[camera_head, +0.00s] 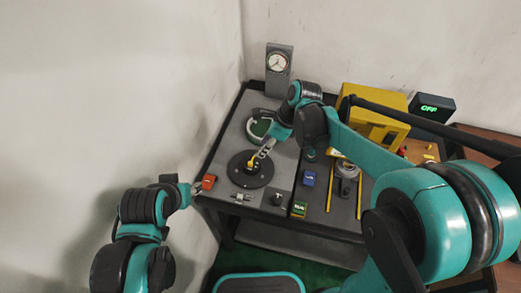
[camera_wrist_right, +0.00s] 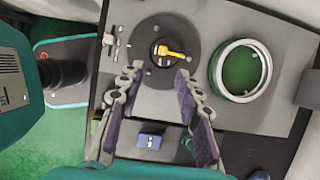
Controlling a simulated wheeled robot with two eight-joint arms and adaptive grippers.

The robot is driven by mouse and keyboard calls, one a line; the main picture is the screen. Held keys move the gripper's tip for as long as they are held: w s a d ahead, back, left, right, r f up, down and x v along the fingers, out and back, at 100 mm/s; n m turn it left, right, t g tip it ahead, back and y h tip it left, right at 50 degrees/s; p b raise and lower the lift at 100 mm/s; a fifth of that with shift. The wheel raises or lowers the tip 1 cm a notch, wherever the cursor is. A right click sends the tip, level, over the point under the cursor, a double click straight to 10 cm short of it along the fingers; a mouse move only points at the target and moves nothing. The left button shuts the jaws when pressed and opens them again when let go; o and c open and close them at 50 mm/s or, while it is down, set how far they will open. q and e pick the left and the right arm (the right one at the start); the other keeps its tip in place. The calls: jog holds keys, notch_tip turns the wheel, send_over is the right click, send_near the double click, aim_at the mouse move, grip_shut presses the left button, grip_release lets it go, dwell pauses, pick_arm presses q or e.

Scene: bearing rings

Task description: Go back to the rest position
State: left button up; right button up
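My right gripper (camera_head: 264,152) is above the left part of the table, by a round black disc (camera_head: 250,169) with a yellow piece (camera_head: 251,161) at its middle. In the right wrist view my right gripper (camera_wrist_right: 157,80) has its two fingers wide apart, with nothing held between them. The black disc (camera_wrist_right: 184,70) and yellow piece (camera_wrist_right: 172,52) show beyond the fingertips. A pale bearing ring (camera_wrist_right: 213,72) with green inside lies to the right of the disc there.
A dial gauge on a grey stand (camera_head: 278,63) is at the back. A yellow machine (camera_head: 375,112) and a display box (camera_head: 432,107) stand at the back right. A blue block (camera_head: 308,178), a green block (camera_head: 299,208) and a metal ring part (camera_head: 347,169) are on the table. A wall rises at left.

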dwell(0.5)
jog(key=s+d+r+n+t+h, duration=0.2)
jog(key=s+d+n+t, duration=0.1)
jog(key=s+d+n, duration=0.4)
jog(key=s+d+r+n+t+h, duration=0.1)
jog(key=s+d+n, duration=0.6)
jog(key=n, duration=0.7)
jog(key=shift+s+r+n+t+h, duration=0.3)
jog(key=shift+s+r+t+h, duration=0.1)
jog(key=shift+s+t+h, duration=0.4)
